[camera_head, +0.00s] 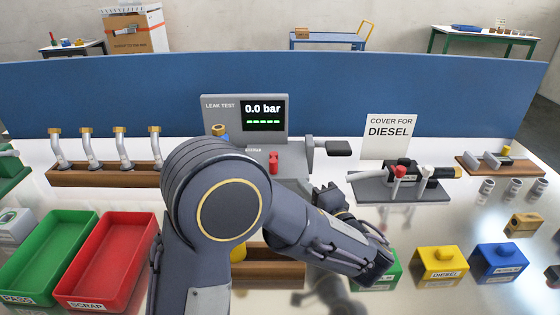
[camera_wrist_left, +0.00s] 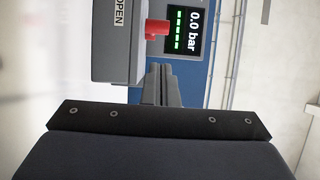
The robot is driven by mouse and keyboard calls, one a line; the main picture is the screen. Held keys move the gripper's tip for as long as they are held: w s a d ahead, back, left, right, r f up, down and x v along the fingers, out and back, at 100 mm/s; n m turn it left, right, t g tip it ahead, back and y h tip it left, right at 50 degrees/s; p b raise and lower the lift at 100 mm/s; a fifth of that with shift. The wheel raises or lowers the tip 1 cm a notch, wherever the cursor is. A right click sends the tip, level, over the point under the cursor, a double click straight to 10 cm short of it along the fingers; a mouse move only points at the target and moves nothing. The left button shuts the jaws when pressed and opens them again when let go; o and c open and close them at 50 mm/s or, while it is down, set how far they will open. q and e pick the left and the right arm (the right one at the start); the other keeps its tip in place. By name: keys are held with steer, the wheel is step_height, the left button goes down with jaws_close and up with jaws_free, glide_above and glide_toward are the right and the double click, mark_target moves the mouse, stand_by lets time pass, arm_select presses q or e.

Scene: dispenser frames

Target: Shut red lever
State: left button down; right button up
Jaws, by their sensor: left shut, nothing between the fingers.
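A red lever (camera_head: 273,162) stands upright on the grey leak tester (camera_head: 217,103), below its display. In the left wrist view the red lever (camera_wrist_left: 157,28) sticks out beside a grey block (camera_wrist_left: 118,45) labelled OPEN. A second red-topped handle (camera_head: 399,172) is on the grey fixture to the right. My left gripper (camera_head: 328,190) is right of and nearer than the tester's lever, partly hidden by my own arm. In the left wrist view its shut, empty fingers (camera_wrist_left: 161,72) point toward the tester, with a visible gap to the lever. My right gripper does not show.
The tester's display (camera_head: 263,115) reads 0.0 bar. A black-ended handle (camera_head: 339,148) projects from its right side. Green (camera_head: 50,258) and red (camera_head: 107,258) trays stand at the left. Yellow (camera_head: 441,266) and blue (camera_head: 499,263) covers lie at the right front. A blue panel (camera_head: 340,90) closes the back.

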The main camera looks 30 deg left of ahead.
mark_target(286, 175)
arm_select(q)
steer(key=p+x, duration=0.1)
steer(key=x, duration=0.8)
steer(key=shift+w+a, duration=0.15)
steer(key=shift+a, duration=0.2)
